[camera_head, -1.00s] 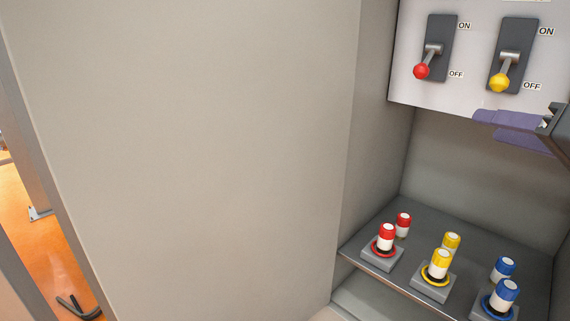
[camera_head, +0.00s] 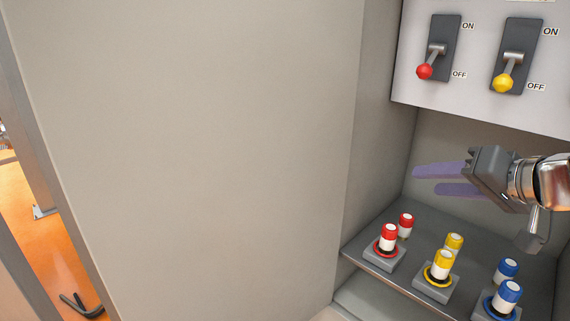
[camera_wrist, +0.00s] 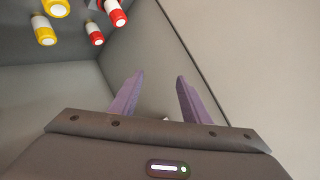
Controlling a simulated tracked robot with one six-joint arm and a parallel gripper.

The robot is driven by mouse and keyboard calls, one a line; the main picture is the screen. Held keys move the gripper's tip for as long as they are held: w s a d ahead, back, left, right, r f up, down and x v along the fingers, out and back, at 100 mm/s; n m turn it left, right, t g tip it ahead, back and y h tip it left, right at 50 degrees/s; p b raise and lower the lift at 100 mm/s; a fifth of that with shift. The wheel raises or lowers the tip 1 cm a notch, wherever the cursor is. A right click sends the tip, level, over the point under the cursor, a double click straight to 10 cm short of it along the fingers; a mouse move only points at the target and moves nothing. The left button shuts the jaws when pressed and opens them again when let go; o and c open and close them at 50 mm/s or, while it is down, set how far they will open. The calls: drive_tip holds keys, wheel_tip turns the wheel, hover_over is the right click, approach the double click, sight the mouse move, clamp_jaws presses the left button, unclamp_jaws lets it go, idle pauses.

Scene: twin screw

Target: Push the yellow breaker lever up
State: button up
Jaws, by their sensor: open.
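The yellow breaker lever (camera_head: 503,83) points down toward OFF on its dark plate, at the upper right of the head view. The red lever (camera_head: 425,72) to its left also points down toward OFF. My gripper (camera_head: 430,182) is open and empty, with two purple fingers pointing left. In the head view it appears below the lever panel and above the shelf, apart from both levers. In the wrist view the two fingers (camera_wrist: 157,92) stand apart with nothing between them. The levers are not visible in the wrist view.
Red plugs (camera_head: 388,237), yellow plugs (camera_head: 443,263) and blue plugs (camera_head: 508,293) stand on the shelf below my gripper. Some also show in the wrist view, such as a red-capped one (camera_wrist: 116,14). A large beige cabinet wall (camera_head: 200,150) fills the left.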

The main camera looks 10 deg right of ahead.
drive_tip(key=shift+g, duration=0.8)
drive_tip(key=shift+w+a+f, duration=0.1)
drive_tip(key=shift+a+f, duration=0.65)
drive_tip(key=shift+f, duration=0.25)
drive_tip(key=shift+w+a+f, duration=0.1)
drive_tip(key=shift+a+f, duration=0.6)
drive_tip(key=shift+f, duration=0.3)
drive_tip(key=s+a+f+n+g+h, duration=0.3)
drive_tip(key=s+a+f+n+g, duration=0.1)
drive_tip(key=s+a+f, duration=0.9)
drive_tip(key=a+f+n, duration=0.1)
drive_tip(key=a+f, duration=0.1)
drive_tip(key=a, duration=0.2)
drive_tip(key=shift+f+g, duration=0.35)
drive_tip(key=shift+g, duration=0.05)
drive_tip(key=shift+c, duration=0.5)
